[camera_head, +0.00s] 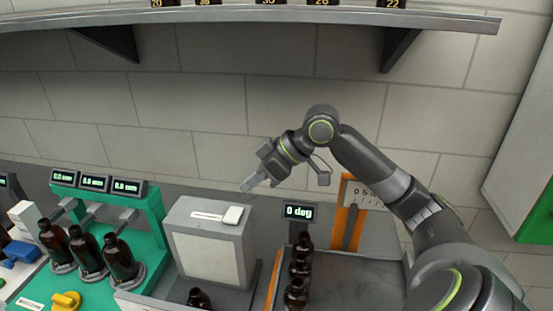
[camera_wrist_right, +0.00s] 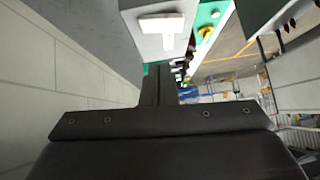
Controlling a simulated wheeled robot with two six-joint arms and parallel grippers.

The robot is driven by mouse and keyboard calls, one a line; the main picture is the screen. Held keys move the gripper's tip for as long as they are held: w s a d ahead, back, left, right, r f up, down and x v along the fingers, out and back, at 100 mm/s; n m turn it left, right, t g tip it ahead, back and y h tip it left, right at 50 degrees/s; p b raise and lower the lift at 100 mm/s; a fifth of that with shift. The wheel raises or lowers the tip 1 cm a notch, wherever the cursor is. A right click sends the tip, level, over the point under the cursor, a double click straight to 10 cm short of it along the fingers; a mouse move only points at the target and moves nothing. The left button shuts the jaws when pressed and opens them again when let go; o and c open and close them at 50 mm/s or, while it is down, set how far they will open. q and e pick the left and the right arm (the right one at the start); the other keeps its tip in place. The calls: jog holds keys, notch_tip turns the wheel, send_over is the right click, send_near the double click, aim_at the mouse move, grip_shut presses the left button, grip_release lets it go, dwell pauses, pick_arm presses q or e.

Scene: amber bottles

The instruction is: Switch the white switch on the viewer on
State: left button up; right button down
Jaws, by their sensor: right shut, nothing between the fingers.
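The viewer (camera_head: 205,256) is a grey box with a pale front panel, standing left of centre in the head view. The white switch (camera_head: 233,215) sits on its top, at the right, beside a white label. In the right wrist view the viewer (camera_wrist_right: 143,42) is at the top, with a white piece (camera_wrist_right: 163,24) on it. My right gripper (camera_head: 248,184) is shut and empty, above and behind the viewer's right side, apart from the switch. In the wrist view the shut fingers (camera_wrist_right: 158,72) point toward the viewer. My left gripper is not in view.
Several amber bottles (camera_head: 120,258) stand at the green rig (camera_head: 152,205) on the left. More bottles (camera_head: 300,266) stand in a row right of the viewer, below a display (camera_head: 299,211) reading 0 deg. A shelf (camera_head: 300,15) runs along the wall above.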

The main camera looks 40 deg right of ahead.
jog(key=b+v, duration=0.2)
jog(key=v, duration=0.5)
jog(key=shift+d, duration=0.2)
jog(key=shift+w+r, duration=0.1)
